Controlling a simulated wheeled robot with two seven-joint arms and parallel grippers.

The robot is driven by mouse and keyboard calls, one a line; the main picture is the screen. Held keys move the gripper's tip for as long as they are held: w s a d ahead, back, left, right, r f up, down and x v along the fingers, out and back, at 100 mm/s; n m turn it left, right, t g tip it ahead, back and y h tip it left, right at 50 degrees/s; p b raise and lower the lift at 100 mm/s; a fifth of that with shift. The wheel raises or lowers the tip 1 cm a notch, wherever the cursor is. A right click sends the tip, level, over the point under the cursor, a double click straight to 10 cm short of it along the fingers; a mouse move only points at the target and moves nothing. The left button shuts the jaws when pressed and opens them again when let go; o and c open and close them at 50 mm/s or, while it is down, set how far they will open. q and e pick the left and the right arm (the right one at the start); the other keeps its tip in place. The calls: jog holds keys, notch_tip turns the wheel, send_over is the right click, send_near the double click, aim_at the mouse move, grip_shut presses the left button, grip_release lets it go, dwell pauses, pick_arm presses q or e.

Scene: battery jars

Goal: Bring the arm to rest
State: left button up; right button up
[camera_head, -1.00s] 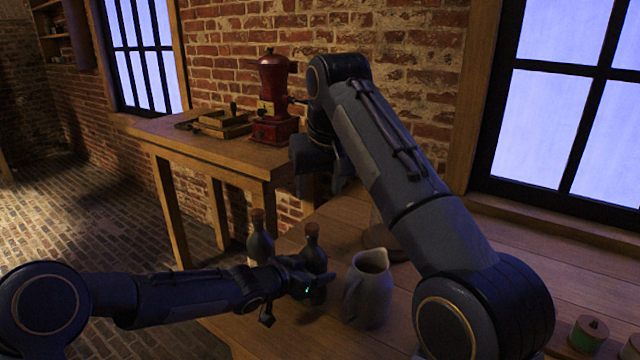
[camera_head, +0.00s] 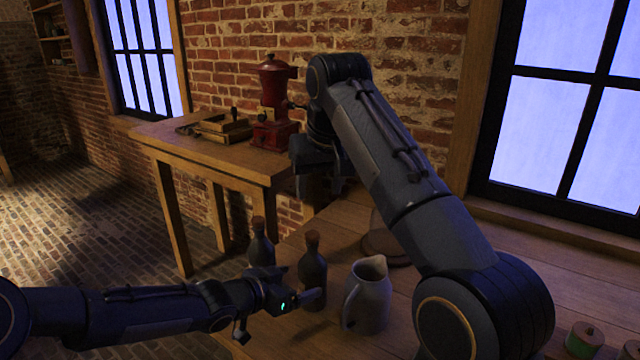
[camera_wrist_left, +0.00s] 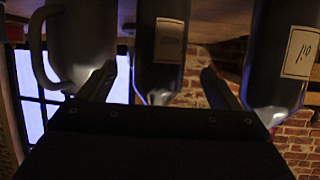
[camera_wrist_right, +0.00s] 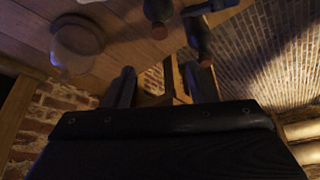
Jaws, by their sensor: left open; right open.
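My left gripper (camera_head: 304,299) is low at the near edge of the table, in front of a dark corked bottle (camera_head: 312,262). In the left wrist view its fingers are apart, and the labelled bottle (camera_wrist_left: 163,50) stands upright beyond the gap between them. I cannot tell whether they touch it. My right gripper (camera_head: 322,185) hangs above the back of the table, fingers down and apart. The right wrist view shows nothing between its fingertips (camera_wrist_right: 160,78).
A second corked bottle (camera_head: 261,248) stands left of the first, and a grey jug (camera_head: 369,298) stands to its right. A glass jar on a round wooden base (camera_head: 385,246) is partly behind my right arm. A red grinder (camera_head: 273,105) stands on the side table (camera_head: 215,148). A green spool (camera_head: 586,338) is at lower right.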

pick_arm(q)
jog(key=shift+s+a+r, duration=0.2)
jog(key=shift+s+a, duration=0.1)
jog(key=shift+s, duration=0.05)
pick_arm(e)
jog(key=shift+r, duration=0.15)
